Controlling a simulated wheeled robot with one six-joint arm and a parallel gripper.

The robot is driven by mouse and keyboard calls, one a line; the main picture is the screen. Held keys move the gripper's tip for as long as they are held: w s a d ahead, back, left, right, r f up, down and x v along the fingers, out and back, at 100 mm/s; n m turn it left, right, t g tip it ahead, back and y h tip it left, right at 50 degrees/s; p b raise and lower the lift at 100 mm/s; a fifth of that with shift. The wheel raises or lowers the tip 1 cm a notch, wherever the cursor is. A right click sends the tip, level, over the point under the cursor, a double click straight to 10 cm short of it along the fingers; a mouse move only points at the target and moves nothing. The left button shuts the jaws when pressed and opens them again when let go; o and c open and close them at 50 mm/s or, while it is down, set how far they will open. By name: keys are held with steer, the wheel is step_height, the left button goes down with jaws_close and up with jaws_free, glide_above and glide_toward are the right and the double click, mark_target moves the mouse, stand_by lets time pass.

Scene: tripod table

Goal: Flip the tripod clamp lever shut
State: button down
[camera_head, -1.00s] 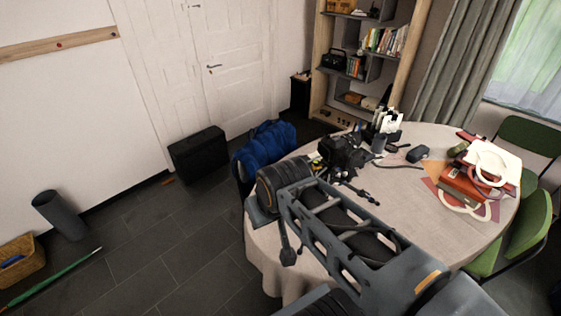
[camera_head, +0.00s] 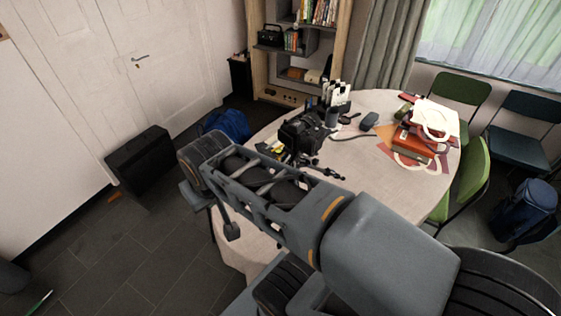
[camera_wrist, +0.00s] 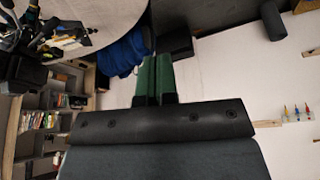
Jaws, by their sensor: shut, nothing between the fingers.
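A black tripod with a camera-like head (camera_head: 303,132) lies or stands on the round table (camera_head: 375,160), partly behind my arm in the head view. Its thin dark parts reach right over the tabletop. The clamp lever is too small to tell apart. In the wrist view, dark gear, perhaps the tripod, shows at the top left edge. My gripper (camera_wrist: 157,62) shows there with its two green fingers together and nothing between them. The fingers point toward the blue bag and the white wall, apart from the table gear. In the head view the fingers are hidden by my arm.
Green chairs (camera_head: 472,168) stand at right. A black case (camera_head: 141,160) and blue bag (camera_head: 227,124) rest on the floor.

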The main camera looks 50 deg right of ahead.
steer(key=w+d+f+m+g+h+b, duration=0.1)
steer(key=w+d+m+g+h, duration=0.1)
steer(key=w+d+m, duration=0.3)
steer(key=w+d+f+m+g+h+b, duration=0.1)
steer(key=d+f+m+g, duration=0.15)
steer(key=d, duration=0.45)
steer(key=m+g+h+b, duration=0.2)
steer(key=m+g+h, duration=0.15)
steer(key=m, duration=0.45)
glide_toward(292, 161)
steer(key=w, duration=0.1)
steer(key=w+a, duration=0.1)
steer(key=w+a+y, duration=0.1)
steer(key=shift+r+n+g, duration=0.25)
steer(key=shift+r+g, duration=0.05)
steer(key=shift+r, duration=0.05)
steer(key=shift+s+f, duration=0.1)
steer(key=p+x, duration=0.2)
steer(key=x, duration=0.7)
steer(key=shift+s+d+f, duration=0.15)
steer(key=shift+f, duration=0.15)
steer(key=shift+s, duration=0.1)
